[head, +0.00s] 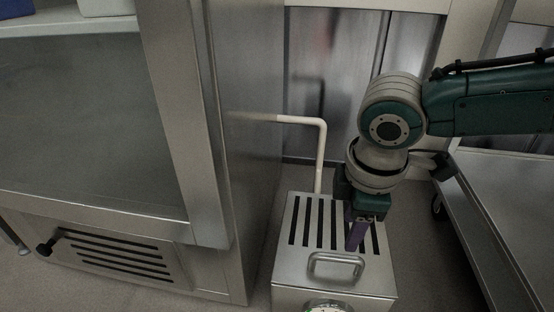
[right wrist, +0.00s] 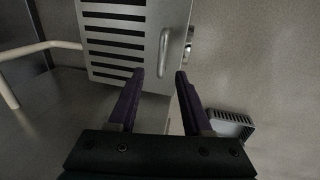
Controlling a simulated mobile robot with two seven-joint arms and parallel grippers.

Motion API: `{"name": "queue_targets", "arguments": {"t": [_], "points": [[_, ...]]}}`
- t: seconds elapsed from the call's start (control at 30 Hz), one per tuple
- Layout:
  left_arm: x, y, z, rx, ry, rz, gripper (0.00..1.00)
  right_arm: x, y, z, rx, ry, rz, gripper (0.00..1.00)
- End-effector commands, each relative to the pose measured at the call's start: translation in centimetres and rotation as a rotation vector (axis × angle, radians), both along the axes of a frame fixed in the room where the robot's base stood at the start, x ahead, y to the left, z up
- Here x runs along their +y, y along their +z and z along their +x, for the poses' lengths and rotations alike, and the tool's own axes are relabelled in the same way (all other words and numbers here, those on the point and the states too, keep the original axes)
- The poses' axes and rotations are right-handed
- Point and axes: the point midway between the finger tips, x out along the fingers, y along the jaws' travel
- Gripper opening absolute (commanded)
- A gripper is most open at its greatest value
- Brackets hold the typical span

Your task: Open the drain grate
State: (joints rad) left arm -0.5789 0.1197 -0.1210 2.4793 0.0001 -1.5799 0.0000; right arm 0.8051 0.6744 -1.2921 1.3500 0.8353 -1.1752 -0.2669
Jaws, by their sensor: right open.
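The drain grate (head: 300,225) is a slotted metal lid on a low steel box, and it looks shut. Its bar handle (head: 337,266) is on the near part of the lid. In the right wrist view the grate (right wrist: 105,52) is at the top, with the handle (right wrist: 163,52) upright in the picture. My right gripper (head: 356,236) reaches down over the lid, just behind the handle. In the wrist view its purple fingers (right wrist: 160,73) are apart and empty, with the handle beyond the gap between the tips. I cannot tell whether they touch the lid.
A steel cabinet (head: 225,150) with a glass front stands close on the left. A pale pipe (head: 321,150) runs from it down behind the box. A round gauge (head: 328,306) is on the box front. A metal cart (head: 485,215) stands on the right.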

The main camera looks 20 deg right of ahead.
Motion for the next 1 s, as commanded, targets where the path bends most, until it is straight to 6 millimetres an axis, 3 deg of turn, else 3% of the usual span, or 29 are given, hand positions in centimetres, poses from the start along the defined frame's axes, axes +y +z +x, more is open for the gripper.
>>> {"name": "queue_targets", "arguments": {"t": [0.3, 0.5, 1.0], "points": [[0.1, -5.3, 0.0, -0.001, 0.002, 0.001, 0.50, -0.5, -5.7, 0.8, 0.000, 0.000, -0.001, 0.49], [0.0, -7.9, 0.0, 0.000, 0.002, 0.002, 0.50, -0.7, -8.3, 1.3, -0.001, 0.000, 0.001, 0.49], [0.0, -8.8, 0.0, 0.001, 0.000, 0.001, 0.50, -0.9, -9.2, 1.6, 0.000, 0.001, 0.001, 0.49]]}}
